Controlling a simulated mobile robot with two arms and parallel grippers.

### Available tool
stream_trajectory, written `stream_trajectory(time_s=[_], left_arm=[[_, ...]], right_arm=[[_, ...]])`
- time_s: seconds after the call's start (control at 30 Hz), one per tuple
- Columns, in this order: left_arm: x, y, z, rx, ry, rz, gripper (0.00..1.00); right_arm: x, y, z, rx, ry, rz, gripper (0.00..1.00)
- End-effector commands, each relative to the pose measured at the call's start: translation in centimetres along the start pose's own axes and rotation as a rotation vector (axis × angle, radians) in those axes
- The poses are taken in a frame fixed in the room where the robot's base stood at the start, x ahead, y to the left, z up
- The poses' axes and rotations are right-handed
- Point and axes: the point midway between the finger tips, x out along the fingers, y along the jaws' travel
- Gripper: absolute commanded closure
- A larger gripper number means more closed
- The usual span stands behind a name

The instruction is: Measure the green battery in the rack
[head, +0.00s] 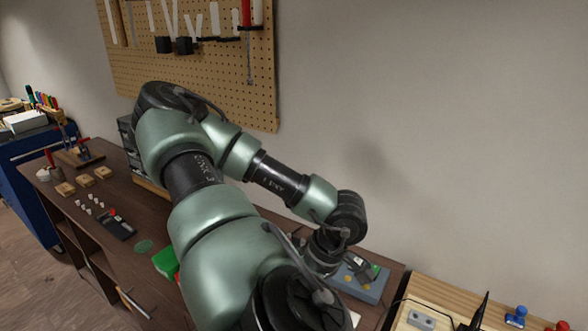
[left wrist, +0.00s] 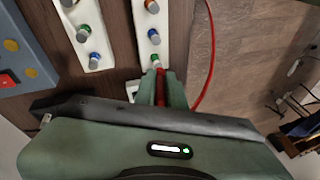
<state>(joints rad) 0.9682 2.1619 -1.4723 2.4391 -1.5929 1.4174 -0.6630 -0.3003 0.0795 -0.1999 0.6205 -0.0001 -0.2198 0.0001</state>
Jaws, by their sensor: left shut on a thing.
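In the left wrist view the green battery (left wrist: 155,60) stands in a white rack (left wrist: 144,22), at the end nearest my gripper. My left gripper (left wrist: 161,92) is shut on a red probe (left wrist: 161,79), which shows as a thin red strip between the fingers. A red cable (left wrist: 212,50) curves up beside it. The fingertips and probe are right at the green battery; I cannot tell whether the probe touches it. In the head view my own arm hides the racks and the gripper's fingers. My right gripper is in neither view.
Blue batteries (left wrist: 154,37) stand in the racks, one close beyond the green one. A second white rack (left wrist: 76,20) lies to the left. A blue-grey box (head: 372,289) with yellow knobs is close by. A pegboard (head: 200,80) hangs behind the bench.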

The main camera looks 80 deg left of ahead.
Motion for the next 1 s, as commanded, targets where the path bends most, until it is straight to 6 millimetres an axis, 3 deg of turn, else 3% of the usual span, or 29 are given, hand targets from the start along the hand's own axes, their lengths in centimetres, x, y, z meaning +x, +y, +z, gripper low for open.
stream_trajectory(time_s=[1.0], left_arm=[[0.62, 0.17, 0.13, 0.0, 0.001, 0.0, 1.0]], right_arm=[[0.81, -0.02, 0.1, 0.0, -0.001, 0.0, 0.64]])
